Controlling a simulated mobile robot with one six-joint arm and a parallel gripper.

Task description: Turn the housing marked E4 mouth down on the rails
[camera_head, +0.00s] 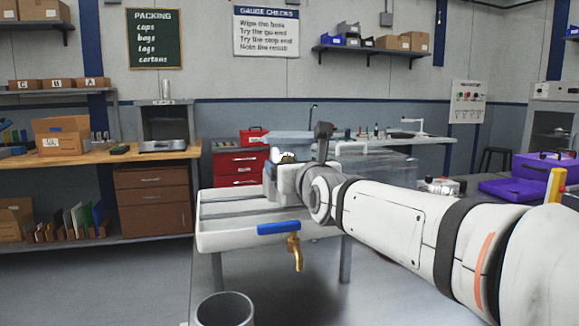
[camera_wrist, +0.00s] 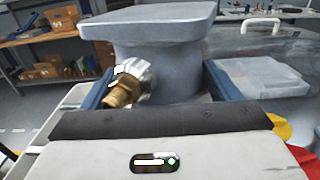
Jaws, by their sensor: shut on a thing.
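A grey metal housing (camera_wrist: 165,65) fills the upper middle of the wrist view, with a wide flat flange on top and a round body below. A brass threaded fitting (camera_wrist: 122,90) sticks out of its side. My gripper (camera_wrist: 160,86) has its blue fingers on both sides of the body and is shut on it. In the head view the housing (camera_head: 290,141) shows only partly behind my wrist, above a white tray (camera_head: 222,238) with rails across it. I see no E4 mark, and which way the mouth faces cannot be told. Contact with the rails is hidden.
A brass tap (camera_head: 295,252) with a blue handle (camera_head: 279,228) is on the tray's front. A grey bin (camera_head: 225,309) stands below. A purple case (camera_head: 545,168) is at right, a wooden workbench (camera_head: 100,158) at left. A clear lidded box (camera_wrist: 262,82) stands behind the housing.

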